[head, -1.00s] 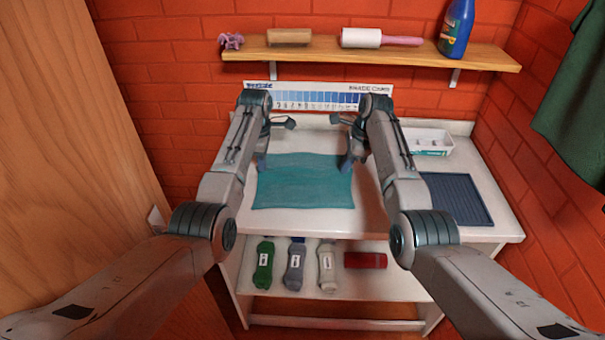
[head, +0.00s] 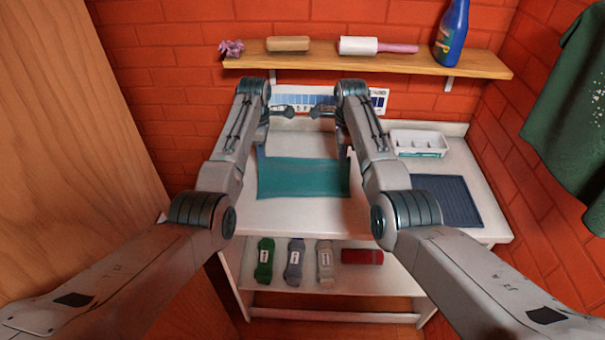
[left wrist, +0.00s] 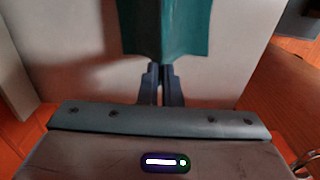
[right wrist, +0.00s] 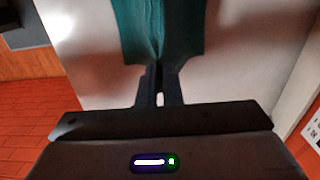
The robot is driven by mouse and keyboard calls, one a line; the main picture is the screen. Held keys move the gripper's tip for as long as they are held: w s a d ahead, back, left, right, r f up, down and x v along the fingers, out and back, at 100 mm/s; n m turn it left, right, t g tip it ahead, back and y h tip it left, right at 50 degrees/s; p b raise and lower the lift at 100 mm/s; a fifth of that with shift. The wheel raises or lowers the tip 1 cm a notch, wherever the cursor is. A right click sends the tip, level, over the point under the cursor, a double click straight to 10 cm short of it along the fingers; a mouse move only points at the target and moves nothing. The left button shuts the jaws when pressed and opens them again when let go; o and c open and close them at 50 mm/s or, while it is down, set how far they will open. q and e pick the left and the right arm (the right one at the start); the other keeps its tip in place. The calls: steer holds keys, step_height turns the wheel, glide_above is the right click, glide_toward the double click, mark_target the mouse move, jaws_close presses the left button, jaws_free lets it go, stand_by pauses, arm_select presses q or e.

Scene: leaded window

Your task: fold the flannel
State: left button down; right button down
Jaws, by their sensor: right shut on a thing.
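The flannel (head: 303,178) is a teal cloth spread on the white table, in front of my two arms. Its far edge looks raised between my grippers. My left gripper (head: 262,148) is at its far left corner; in the left wrist view the fingers (left wrist: 163,72) are closed where the flannel (left wrist: 165,25) gathers to a point. My right gripper (head: 344,150) is at its far right corner; in the right wrist view the closed fingers (right wrist: 159,70) pinch the flannel (right wrist: 158,25). My arms hide part of the far corners in the head view.
A white tray (head: 419,140) and a dark blue ribbed mat (head: 446,200) lie to the right on the table (head: 300,214). A shade card stands at the back. A shelf (head: 375,63) with a blue bottle (head: 452,33) hangs above. Rolled items lie on the lower shelf.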

step_height(320, 180, up, 9)
steer(key=p, duration=0.7)
steer(key=shift+p, duration=0.3)
steer(key=shift+w+f+b, duration=0.2)
steer(key=shift+f+b, duration=0.05)
steer(key=shift+b, duration=0.1)
